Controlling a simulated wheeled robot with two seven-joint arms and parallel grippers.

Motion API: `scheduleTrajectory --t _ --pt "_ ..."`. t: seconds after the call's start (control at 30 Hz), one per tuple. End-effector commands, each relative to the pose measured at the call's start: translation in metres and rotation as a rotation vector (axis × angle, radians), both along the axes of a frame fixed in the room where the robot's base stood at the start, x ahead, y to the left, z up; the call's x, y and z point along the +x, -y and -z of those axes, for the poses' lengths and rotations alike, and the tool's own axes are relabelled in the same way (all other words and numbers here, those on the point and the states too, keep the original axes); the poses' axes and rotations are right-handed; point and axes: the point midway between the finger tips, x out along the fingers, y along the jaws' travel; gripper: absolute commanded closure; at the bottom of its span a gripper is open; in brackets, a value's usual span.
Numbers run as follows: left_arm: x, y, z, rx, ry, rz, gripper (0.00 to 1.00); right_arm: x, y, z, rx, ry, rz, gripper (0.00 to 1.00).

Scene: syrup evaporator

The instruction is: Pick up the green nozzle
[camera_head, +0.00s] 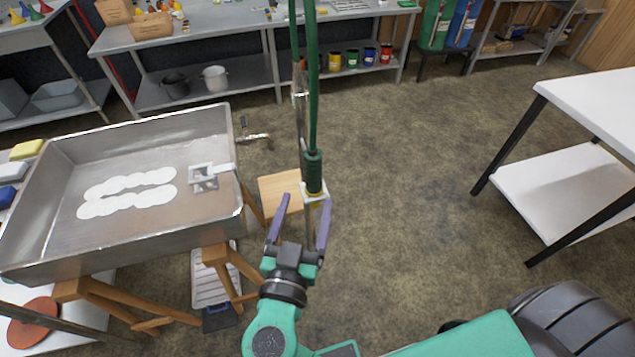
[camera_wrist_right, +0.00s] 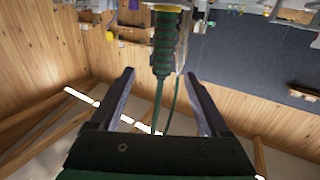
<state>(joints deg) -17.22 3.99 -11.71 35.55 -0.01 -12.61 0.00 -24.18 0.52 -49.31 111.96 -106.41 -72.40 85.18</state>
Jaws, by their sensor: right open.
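The green nozzle (camera_head: 313,172) hangs upright on a green hose in the middle of the head view, with a ribbed grip and a pale fitting at its lower end. It also shows in the right wrist view (camera_wrist_right: 166,45), where the ribbed grip lines up with the gap between the fingers. My right gripper (camera_head: 304,203) is open and empty, its two purple-grey fingers spread at the nozzle's lower end. In the right wrist view, the fingertips (camera_wrist_right: 159,76) appear short of the grip, with no contact visible. My left gripper is out of view.
A steel evaporator pan (camera_head: 228,135) with white discs stands at left on wooden legs. A small wooden board (camera_head: 280,190) lies behind the gripper. A metal pole (camera_head: 299,100) stands beside the hose. A white table (camera_head: 600,108) is at right. The floor between is clear.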

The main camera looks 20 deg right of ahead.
Motion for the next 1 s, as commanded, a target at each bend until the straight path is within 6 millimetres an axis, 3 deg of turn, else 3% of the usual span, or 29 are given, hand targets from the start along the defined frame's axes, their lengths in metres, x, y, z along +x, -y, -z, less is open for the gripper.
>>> scheduleTrajectory --t 0.1,0.3,0.43,0.63,0.9,0.93,1.0 --pt "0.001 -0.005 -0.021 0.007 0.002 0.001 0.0 0.024 0.012 -0.009 -0.005 0.001 0.002 0.21" --pt "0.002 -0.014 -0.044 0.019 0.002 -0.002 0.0 0.068 0.035 -0.007 -0.007 -0.002 0.0 0.21" --pt "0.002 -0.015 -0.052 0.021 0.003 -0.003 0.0 0.082 0.042 -0.005 -0.007 -0.005 -0.001 0.21" --pt "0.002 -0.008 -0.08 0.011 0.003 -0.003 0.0 0.115 0.061 -0.006 -0.008 -0.005 -0.001 0.21" --pt "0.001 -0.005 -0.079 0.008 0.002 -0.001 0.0 0.124 0.066 0.001 -0.005 -0.006 -0.002 0.21" --pt "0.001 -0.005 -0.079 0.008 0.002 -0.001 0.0 0.124 0.066 0.001 -0.005 -0.006 -0.002 0.24" --pt "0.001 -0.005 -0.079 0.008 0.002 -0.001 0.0 0.124 0.066 0.001 -0.005 -0.006 -0.002 0.51"
